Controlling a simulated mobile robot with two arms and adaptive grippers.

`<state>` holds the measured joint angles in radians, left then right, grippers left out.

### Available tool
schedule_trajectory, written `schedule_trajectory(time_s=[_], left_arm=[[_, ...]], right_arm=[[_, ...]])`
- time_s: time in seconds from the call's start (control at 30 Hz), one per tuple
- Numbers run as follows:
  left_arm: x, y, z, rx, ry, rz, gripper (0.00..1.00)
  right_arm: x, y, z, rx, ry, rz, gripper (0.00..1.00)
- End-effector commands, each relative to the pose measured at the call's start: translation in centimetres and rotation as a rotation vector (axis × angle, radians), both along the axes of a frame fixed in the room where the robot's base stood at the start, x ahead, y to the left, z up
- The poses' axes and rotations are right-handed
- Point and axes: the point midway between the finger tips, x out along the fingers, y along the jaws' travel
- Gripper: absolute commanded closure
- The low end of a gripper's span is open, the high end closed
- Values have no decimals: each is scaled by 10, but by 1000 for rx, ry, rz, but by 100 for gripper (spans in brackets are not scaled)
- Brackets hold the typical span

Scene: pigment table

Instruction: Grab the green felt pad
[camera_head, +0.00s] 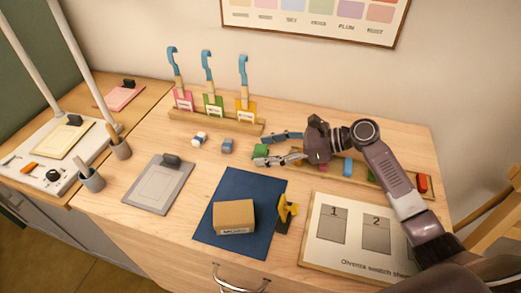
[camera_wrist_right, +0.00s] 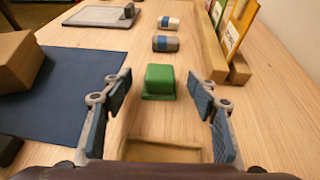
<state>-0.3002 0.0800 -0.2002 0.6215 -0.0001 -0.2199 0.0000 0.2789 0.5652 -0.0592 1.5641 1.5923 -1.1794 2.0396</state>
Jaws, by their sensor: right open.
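The green felt pad (camera_head: 261,151) is a small green block on the wooden table, right of the blue and white blocks in the head view. In the right wrist view the green felt pad (camera_wrist_right: 160,82) sits ahead of the fingertips, centred between them. My right gripper (camera_head: 278,147) is open and empty, low over the table, with its fingers pointing left toward the pad. In the right wrist view my right gripper (camera_wrist_right: 160,115) has its two blue-padded fingers wide apart. My left gripper is not in view.
A small grey-blue block (camera_head: 227,146) and a white-blue block (camera_head: 199,139) lie beyond the pad. A wooden rack (camera_head: 215,123) with tools stands behind. A blue mat (camera_head: 214,203) carrying a cardboard box (camera_head: 234,216) lies in front. A wooden tray (camera_wrist_right: 163,152) shows below the fingers.

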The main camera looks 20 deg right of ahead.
Motion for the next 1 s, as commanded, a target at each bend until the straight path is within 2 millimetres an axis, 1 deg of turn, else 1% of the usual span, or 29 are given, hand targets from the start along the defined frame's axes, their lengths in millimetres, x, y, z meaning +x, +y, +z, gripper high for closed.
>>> schedule_trajectory(time_s=[0.03,0.1,0.27,0.37,0.6,0.63,0.87,1.0], left_arm=[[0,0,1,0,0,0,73],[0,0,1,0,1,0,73],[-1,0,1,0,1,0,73],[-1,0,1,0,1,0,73],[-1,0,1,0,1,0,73],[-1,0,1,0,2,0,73],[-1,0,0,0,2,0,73],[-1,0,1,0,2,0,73]], right_arm=[[3,5,-1,2,-1,1,46],[4,8,-3,0,-1,0,46],[4,7,-4,-1,0,0,46],[4,7,-4,-1,0,0,55],[4,7,-4,-1,0,0,82],[4,7,-4,-1,0,0,84],[4,7,-3,0,-1,0,84],[4,7,2,-1,-2,0,84]])
